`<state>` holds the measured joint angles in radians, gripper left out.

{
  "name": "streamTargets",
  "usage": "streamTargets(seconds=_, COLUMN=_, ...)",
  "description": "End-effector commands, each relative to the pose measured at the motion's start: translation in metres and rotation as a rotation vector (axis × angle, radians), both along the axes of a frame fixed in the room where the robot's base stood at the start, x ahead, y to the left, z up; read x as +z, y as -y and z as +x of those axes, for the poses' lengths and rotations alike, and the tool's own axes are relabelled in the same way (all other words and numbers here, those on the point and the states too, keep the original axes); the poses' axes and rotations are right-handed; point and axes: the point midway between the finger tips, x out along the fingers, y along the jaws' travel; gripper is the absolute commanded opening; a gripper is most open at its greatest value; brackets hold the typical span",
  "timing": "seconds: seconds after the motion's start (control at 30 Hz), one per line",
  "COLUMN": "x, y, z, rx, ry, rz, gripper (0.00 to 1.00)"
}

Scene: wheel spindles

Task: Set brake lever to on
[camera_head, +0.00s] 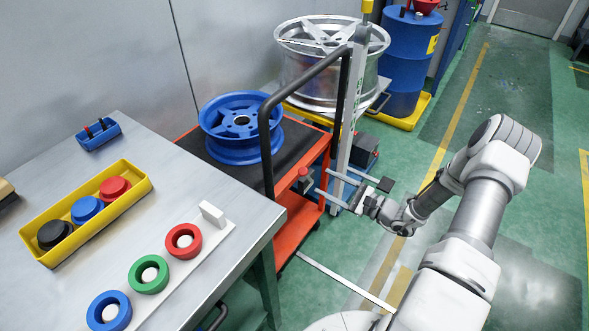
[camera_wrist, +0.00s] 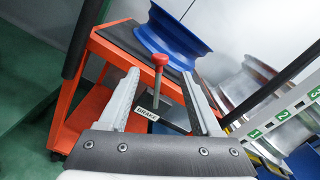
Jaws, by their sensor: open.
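The brake lever (camera_wrist: 160,62) has a red round knob on a thin dark shaft. It rises from a dark block with a white BRAKE label (camera_wrist: 147,113). In the head view its red knob (camera_head: 304,172) shows at the right side of the orange cart (camera_head: 298,222). My gripper (camera_wrist: 160,75) is open, and the lever appears between its two fingers in the wrist view. In the head view my gripper (camera_head: 321,180) points left at the knob, with the fingertips close beside it. No contact is visible. I cannot tell an on or off mark.
A blue wheel rim (camera_head: 240,128) lies on the cart's dark top. The cart's black handle (camera_head: 267,150) and a grey upright post (camera_head: 350,110) stand close to my gripper. A metal table (camera_head: 215,250) is at left. The green floor at right is open.

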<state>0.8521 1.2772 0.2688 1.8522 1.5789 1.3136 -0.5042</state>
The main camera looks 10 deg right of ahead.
Motion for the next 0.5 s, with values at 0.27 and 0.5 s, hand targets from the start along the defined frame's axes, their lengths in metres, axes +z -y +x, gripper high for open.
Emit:
streamTargets(seconds=0.27, x=-0.002, y=-0.045, z=0.044, rx=0.004, ry=0.001, rz=-0.001, gripper=0.65)
streamTargets(seconds=0.5, x=-0.001, y=-0.074, z=0.073, rx=0.003, ry=0.002, rz=-0.001, gripper=0.65)
